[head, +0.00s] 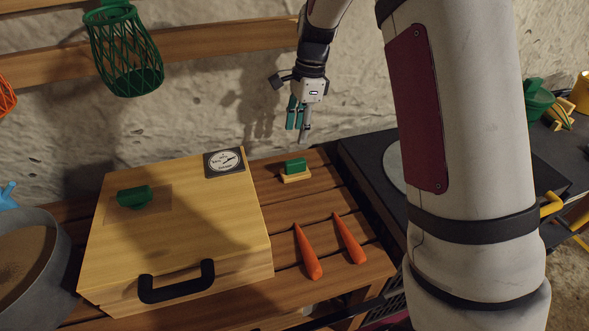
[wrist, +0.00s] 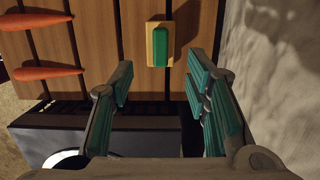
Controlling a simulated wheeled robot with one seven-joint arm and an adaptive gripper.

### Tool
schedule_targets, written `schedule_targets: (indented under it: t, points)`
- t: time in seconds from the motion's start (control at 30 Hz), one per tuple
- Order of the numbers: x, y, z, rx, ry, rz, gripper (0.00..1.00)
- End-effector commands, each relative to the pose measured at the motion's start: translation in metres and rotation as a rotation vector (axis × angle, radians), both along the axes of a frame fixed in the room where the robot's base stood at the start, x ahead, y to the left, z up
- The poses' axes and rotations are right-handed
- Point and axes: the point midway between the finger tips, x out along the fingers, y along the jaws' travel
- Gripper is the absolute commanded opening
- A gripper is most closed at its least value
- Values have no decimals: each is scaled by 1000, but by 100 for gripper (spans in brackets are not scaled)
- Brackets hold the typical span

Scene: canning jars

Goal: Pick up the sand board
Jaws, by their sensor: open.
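The sand board (head: 295,170), a small pale wooden block with a green grip on top, lies on the slatted wooden bench near the wall, right of the wooden box. In the wrist view the sand board (wrist: 151,46) lies at the top middle, beyond my fingertips. My gripper (head: 299,120) points down above the bench and near the wall, apart from the sand board. In the wrist view my gripper (wrist: 161,75) has its green-padded fingers spread wide, with nothing between them.
A wooden box (head: 180,235) with a dial, black handle and green grip stands left of the sand board. Two carrots (head: 308,252) lie in front of it. A dark appliance (head: 370,175) stands to the right. A green basket (head: 125,48) hangs upper left. Bare slats surround the sand board.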

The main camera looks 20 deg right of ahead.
Motion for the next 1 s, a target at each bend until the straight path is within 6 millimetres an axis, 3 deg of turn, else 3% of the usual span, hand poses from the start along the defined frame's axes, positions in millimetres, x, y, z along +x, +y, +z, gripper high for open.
schedule_targets:
  t: [0.23,0.53,0.8,1.0]
  points:
    - [-1,7,-46,1,3,1,43]
    - [0,8,-68,0,1,1,43]
    - [1,7,-105,0,2,2,43]
    - [1,8,-112,0,0,3,43]
